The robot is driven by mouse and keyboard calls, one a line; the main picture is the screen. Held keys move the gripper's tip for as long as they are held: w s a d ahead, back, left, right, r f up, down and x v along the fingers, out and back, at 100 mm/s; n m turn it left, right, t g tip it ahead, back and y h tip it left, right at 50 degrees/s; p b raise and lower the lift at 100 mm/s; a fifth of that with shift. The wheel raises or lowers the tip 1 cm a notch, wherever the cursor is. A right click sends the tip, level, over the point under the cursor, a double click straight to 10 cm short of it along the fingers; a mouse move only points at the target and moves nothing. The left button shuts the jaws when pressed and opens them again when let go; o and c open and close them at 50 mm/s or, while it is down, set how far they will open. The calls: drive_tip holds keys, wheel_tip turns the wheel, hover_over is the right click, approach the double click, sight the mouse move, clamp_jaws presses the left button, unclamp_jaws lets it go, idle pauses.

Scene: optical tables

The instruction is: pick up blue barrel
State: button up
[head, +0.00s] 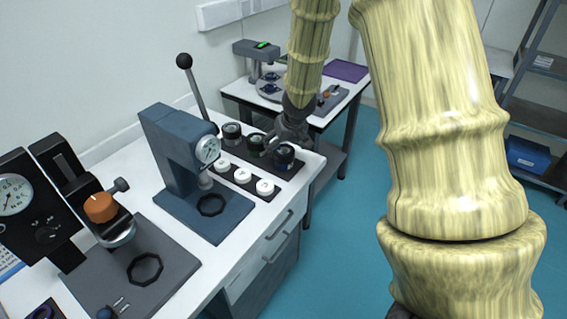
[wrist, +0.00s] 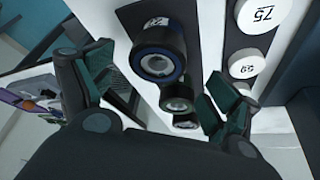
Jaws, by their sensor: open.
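The blue barrel (head: 284,156) is a short dark cylinder with a blue ring, upright at the near right end of a row of three on a dark strip. In the wrist view the blue barrel (wrist: 160,64) shows its open top with the blue ring, between the finger pads. My gripper (head: 284,143) is open and hangs just over that end of the row. In the wrist view my gripper (wrist: 158,78) has its two green-padded fingers wide apart, with nothing held. I cannot tell whether either finger touches the barrel.
A green-ringed barrel (head: 257,144) stands close beside the blue one, with a grey barrel (head: 232,133) beyond. White numbered discs (head: 242,175) lie in front. A blue-grey press (head: 180,160) with a lever stands left on the white table. A second table (head: 345,98) holds more equipment.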

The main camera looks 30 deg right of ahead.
sight(284, 150)
drive_tip(key=x, duration=0.3)
drive_tip(key=b+x, duration=0.1)
drive_tip(key=shift+d+f, duration=0.2)
drive_tip(key=shift+d, duration=0.1)
drive_tip(key=shift+s+r, duration=0.1)
drive_tip(key=c, duration=1.2)
